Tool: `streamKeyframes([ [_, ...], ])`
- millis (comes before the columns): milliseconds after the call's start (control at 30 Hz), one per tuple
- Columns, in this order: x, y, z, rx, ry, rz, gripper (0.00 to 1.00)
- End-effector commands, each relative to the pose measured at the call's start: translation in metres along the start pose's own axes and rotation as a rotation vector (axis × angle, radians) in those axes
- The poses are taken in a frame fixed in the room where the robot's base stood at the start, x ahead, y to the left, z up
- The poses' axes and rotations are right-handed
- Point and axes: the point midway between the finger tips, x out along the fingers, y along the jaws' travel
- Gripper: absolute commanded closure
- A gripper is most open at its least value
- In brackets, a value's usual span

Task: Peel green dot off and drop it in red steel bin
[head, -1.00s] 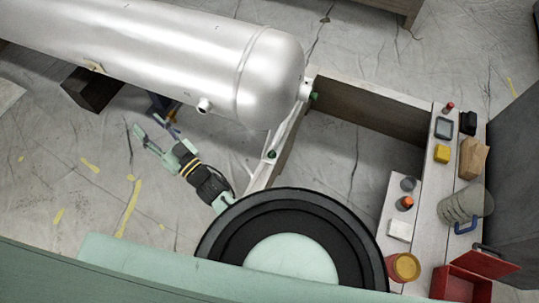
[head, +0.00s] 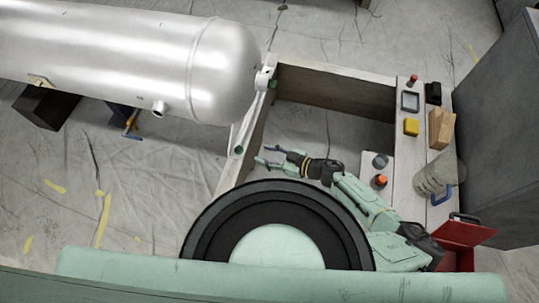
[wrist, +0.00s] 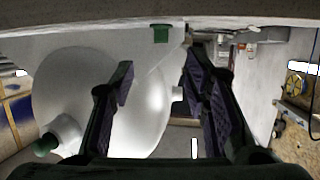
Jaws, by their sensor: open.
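Two small green dots show in the head view, one (head: 272,84) by the tank's end fitting and one (head: 238,150) at the near end of the pale bar. A green square (wrist: 161,34) shows at the top of the wrist view, and another green piece (wrist: 45,145) at lower left; I cannot tell which dot is which there. My gripper (head: 264,154) is open and empty, just right of the nearer dot and apart from it. In the wrist view its fingers (wrist: 158,68) are spread. The red steel bin (head: 459,260) stands at lower right, lid raised, partly behind my arm.
The silver tank (head: 150,60) fills the upper left. A wooden frame (head: 335,100) borders the floor gap around my gripper. The bench (head: 407,165) at right holds a yellow block (head: 411,127), an orange-topped item (head: 380,181) and a clear jug (head: 437,175).

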Motion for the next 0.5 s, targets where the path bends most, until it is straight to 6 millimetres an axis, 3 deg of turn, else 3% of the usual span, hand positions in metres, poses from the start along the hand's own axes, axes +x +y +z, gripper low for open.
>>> streamKeyframes([
  [500, 0.086, -0.002, -0.001, 0.002, 0.003, -0.002, 0.58],
])
